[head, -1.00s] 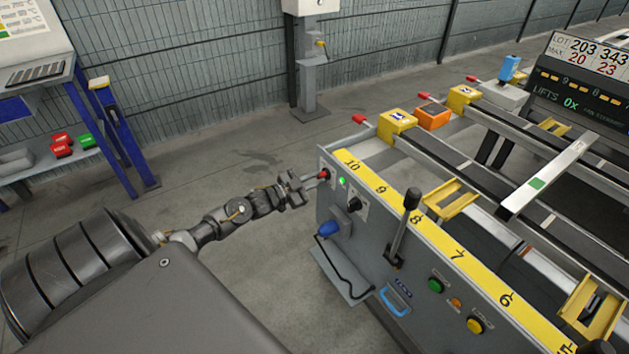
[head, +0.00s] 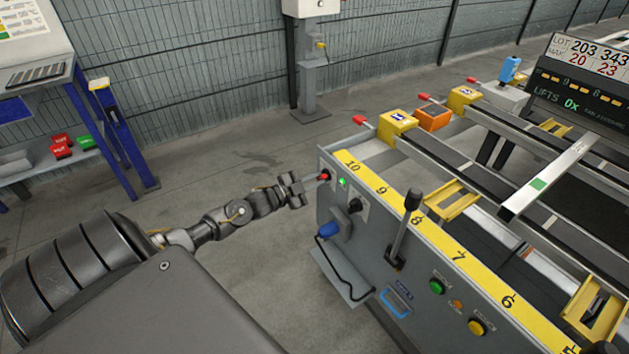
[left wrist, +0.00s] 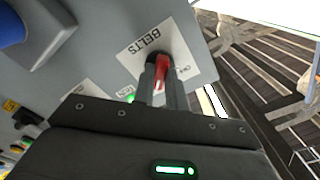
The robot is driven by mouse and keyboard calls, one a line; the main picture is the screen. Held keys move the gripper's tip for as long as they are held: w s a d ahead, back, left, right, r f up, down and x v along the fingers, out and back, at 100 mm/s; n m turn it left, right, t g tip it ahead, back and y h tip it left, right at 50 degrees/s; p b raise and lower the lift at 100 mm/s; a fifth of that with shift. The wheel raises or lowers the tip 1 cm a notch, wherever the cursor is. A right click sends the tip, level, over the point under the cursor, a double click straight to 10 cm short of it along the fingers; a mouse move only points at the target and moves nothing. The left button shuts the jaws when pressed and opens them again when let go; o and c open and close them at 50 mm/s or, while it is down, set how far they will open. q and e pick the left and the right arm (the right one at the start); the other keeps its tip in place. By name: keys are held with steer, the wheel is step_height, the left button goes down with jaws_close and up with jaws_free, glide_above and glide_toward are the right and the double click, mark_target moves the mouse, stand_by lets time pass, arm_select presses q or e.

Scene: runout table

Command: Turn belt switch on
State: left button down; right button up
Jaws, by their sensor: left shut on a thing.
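The belt switch (left wrist: 162,72) is a small red handle beside a white label reading BELTS and ON in the left wrist view. The fingers hide part of the handle. My right gripper is not in view.
A green light (head: 342,183) glows next to the switch. A black knob (head: 354,205) and a blue object (head: 328,230) sit close by on the panel. A black lever (head: 408,220) stands further right.

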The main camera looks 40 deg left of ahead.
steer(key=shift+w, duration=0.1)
arm_select(q)
steer(key=c, duration=1.5)
jaws_free()
steer(key=shift+o, duration=0.3)
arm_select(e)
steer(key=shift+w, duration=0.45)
arm_select(q)
steer(key=shift+s, duration=0.1)
